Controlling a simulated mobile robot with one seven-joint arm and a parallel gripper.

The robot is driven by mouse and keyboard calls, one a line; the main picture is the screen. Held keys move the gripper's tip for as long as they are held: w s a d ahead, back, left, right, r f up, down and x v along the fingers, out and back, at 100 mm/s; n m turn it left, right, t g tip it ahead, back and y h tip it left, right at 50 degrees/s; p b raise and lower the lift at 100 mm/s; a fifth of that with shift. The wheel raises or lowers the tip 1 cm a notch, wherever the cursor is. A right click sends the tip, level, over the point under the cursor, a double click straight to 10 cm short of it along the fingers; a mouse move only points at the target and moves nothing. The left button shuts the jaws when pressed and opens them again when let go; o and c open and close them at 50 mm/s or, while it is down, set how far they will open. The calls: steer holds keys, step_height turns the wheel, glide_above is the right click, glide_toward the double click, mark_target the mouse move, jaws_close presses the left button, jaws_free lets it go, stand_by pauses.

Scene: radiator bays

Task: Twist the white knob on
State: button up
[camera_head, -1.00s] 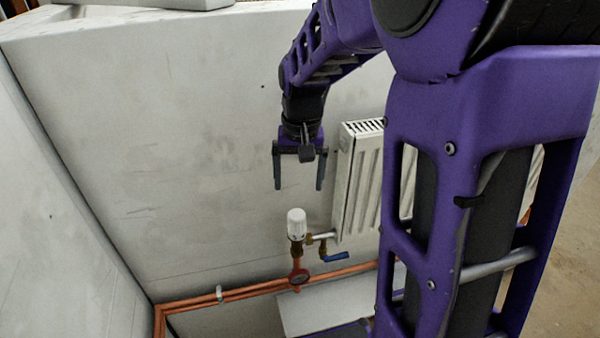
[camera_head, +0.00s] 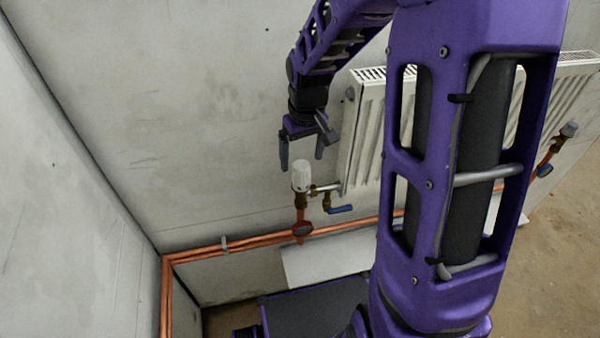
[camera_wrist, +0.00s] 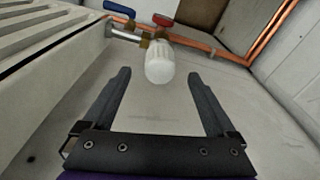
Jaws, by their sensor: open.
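The white knob (camera_head: 301,175) is a ribbed cap on top of a brass valve at the left end of the radiator. It stands upright in the head view. In the wrist view the knob (camera_wrist: 160,62) shows beyond and between the two spread fingertips of my gripper (camera_wrist: 160,78). No finger appears to touch it.
A white radiator (camera_head: 362,135) hangs just right of the knob. A blue lever (camera_head: 341,209) and a red round handle (camera_head: 303,229) sit below it. Copper pipes (camera_head: 270,239) run along the wall's foot. The wall left of the knob is bare.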

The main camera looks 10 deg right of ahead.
mark_target(302, 175)
steer(key=f, duration=0.4)
steer(key=w+f, duration=0.1)
steer(key=f, duration=0.2)
steer(key=shift+a+b, duration=0.1)
steer(key=shift+b, duration=0.25)
jaws_close()
steer(key=shift+s, duration=0.1)
steer(key=shift+f, duration=0.2)
steer(key=shift+s+f+m+b, duration=0.1)
steer(key=shift+f+m+b, duration=0.1)
steer(key=shift+m+b, duration=0.6)
steer(key=m+b, duration=0.1)
steer(key=m, duration=0.2)
steer(key=shift+m+h, duration=0.3)
steer(key=shift+m, duration=0.1)
steer(key=m, duration=0.6)
steer(key=shift+s+d+r+m+g+h, duration=0.1)
steer(key=shift+d+r+m+g+h, duration=0.1)
steer(key=shift+m+g+h, duration=0.15)
jaws_free()
